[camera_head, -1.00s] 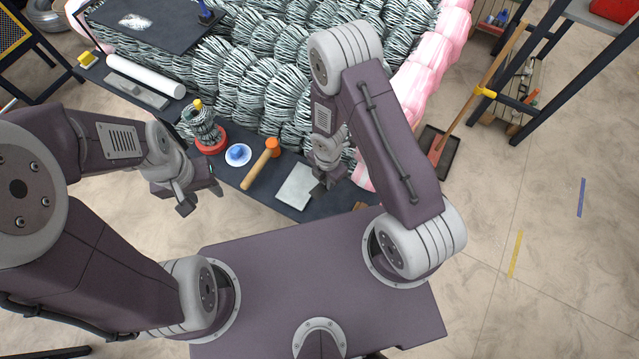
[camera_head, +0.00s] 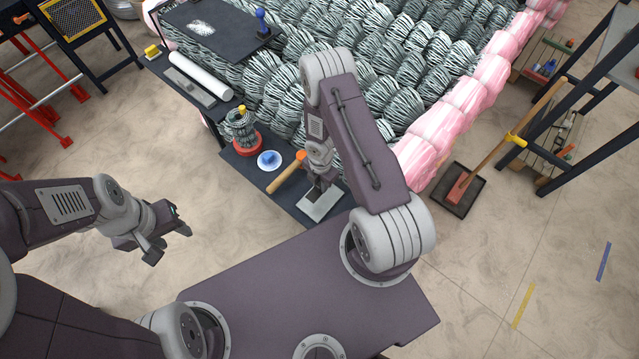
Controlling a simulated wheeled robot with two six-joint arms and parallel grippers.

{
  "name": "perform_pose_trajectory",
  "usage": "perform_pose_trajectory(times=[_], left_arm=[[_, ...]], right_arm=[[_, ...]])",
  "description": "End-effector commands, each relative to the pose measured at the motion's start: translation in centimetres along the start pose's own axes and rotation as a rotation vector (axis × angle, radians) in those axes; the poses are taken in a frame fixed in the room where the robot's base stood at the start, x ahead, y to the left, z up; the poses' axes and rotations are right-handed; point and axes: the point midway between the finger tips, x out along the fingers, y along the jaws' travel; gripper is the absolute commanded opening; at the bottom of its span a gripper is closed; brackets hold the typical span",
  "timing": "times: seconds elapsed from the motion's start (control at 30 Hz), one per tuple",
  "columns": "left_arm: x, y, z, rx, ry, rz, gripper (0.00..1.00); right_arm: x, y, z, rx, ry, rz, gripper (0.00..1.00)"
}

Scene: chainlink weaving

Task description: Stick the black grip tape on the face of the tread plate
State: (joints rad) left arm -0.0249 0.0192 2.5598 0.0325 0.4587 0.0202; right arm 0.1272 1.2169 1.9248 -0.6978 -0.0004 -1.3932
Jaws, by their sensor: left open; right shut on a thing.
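A light grey flat plate (camera_head: 322,208), which I take as the tread plate, lies at the front edge of the dark bench. My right gripper (camera_head: 319,190) points down over the plate's upper part and covers some of it. It is shut on a small dark piece, apparently the black grip tape, hard to tell apart from the dark fingers. I cannot tell whether it touches the plate. My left gripper (camera_head: 168,243) is open and empty over the floor, left of the bench.
An orange-headed hammer (camera_head: 286,174), a white dish with a blue item (camera_head: 269,160) and a red-based spool (camera_head: 246,137) stand left of the plate. Coiled mesh rolls (camera_head: 400,75) fill the space behind.

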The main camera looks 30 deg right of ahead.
Motion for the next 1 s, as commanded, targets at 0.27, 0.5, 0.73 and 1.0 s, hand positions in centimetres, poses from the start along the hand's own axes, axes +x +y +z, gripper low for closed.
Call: perform_pose_trajectory(times=[0.27,0.5,0.73,1.0], left_arm=[[3.0,-0.1,0.3,0.0,0.0,0.0,0.44],[6.0,-0.1,0.6,0.0,0.0,0.0,0.44],[8.0,-0.2,0.8,0.0,0.0,0.0,0.44],[7.9,-0.2,0.8,0.0,0.0,0.0,0.44]], right_arm=[[3.0,0.0,0.0,0.001,0.0,0.0,0.0],[6.1,0.0,0.0,0.0,0.0,0.0,0.0],[8.0,0.0,0.0,0.0,0.0,0.0,0.0],[8.0,0.0,0.0,0.001,0.0,0.0,0.0]])
